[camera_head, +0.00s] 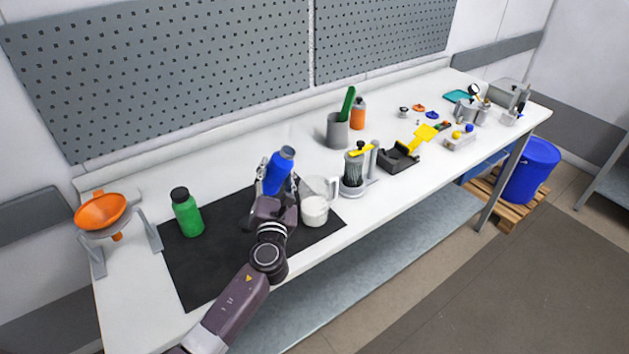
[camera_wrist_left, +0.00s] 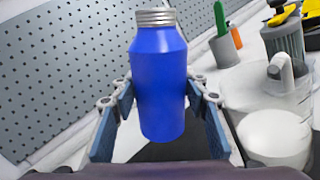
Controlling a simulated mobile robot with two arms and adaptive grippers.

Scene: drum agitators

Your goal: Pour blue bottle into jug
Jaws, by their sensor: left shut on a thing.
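The blue bottle (camera_head: 278,172) has a grey metallic top and is held in my left gripper (camera_head: 274,186), above the black mat (camera_head: 200,262). The bottle leans a little to the right in the head view. In the left wrist view the bottle (camera_wrist_left: 160,80) is between the two blue finger pads of the gripper (camera_wrist_left: 160,110). The clear jug (camera_head: 315,200) stands just right of the bottle, on the mat's right part, with white content in its lower part. The jug (camera_wrist_left: 275,115) also shows at the right of the wrist view. My right gripper is not in view.
A green bottle (camera_head: 186,212) stands on the mat's left part. An orange funnel (camera_head: 101,211) on a grey stand is at the bench's left end. A container with a yellow part (camera_head: 355,168) stands close right of the jug, with a grey cup (camera_head: 338,131) behind.

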